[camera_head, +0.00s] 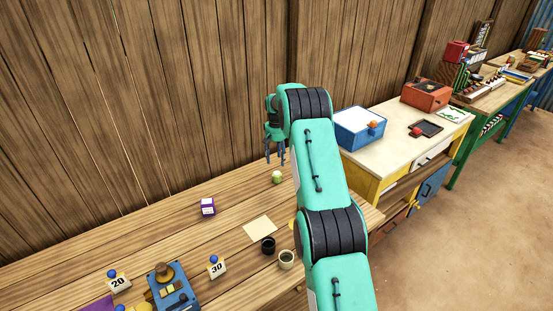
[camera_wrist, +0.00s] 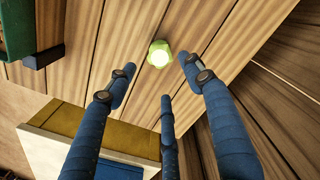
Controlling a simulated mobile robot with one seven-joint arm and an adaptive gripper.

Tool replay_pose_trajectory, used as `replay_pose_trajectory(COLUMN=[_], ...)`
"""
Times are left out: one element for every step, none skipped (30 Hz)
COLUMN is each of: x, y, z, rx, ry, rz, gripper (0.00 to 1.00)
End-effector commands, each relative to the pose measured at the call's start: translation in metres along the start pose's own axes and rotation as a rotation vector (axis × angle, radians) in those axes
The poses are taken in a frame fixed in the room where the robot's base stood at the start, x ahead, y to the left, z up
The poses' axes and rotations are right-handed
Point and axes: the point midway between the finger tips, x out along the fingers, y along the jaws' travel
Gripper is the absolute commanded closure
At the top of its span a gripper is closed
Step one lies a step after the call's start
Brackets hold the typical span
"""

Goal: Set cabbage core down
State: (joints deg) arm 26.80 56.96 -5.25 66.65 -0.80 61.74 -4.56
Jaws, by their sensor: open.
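The cabbage core (camera_head: 278,177), a small pale green ball-like piece, rests on the wooden table (camera_head: 150,243) toward its back right. It also shows in the wrist view (camera_wrist: 159,54), bright yellow-green, on bare planks beyond my fingertips. My gripper (camera_head: 275,157) is above the core in the head view, with its blue fingers pointing down. In the wrist view (camera_wrist: 160,85) the fingers are spread apart with nothing between them. The core looks apart from the fingers.
A cream-topped cabinet with a blue box (camera_head: 360,128) stands to the right. The plank wall is close behind.

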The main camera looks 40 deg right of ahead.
Motion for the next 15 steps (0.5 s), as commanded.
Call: replay_pose_trajectory(x=[0.0, 0.0, 0.0, 0.0, 0.0, -0.001, -0.002, -0.004, -0.007, -0.01, -0.013, -0.019, -0.024, -0.03, -0.038], y=[0.0, 0.0, 0.0, 0.0, 0.0, -0.001, -0.001, -0.002, -0.003, -0.005, -0.006, -0.009, -0.011, -0.014, -0.018], z=[0.0, 0.0, 0.0, 0.0, 0.0, 0.0, 0.0, 0.001, 0.001, 0.002, 0.003, 0.005, 0.006, 0.007, 0.01], rx=[0.0, 0.0, 0.0, 0.0, 0.0, 0.0, -0.001, -0.002, -0.003, -0.004, -0.005, -0.008, -0.01, -0.012, -0.015], ry=[0.0, 0.0, 0.0, 0.0, 0.0, 0.001, 0.002, 0.003, 0.004, 0.006, 0.007, 0.01, 0.014, 0.017, 0.022], rz=[0.0, 0.0, 0.0, 0.0, 0.0, 0.0, 0.0, 0.0, 0.0, 0.0, 0.0, 0.001, 0.001, 0.001, 0.001], gripper=[0.48, 0.48, 0.48, 0.48, 0.48, 0.48, 0.48, 0.48, 0.48, 0.48, 0.48, 0.48, 0.48, 0.48, 0.48])
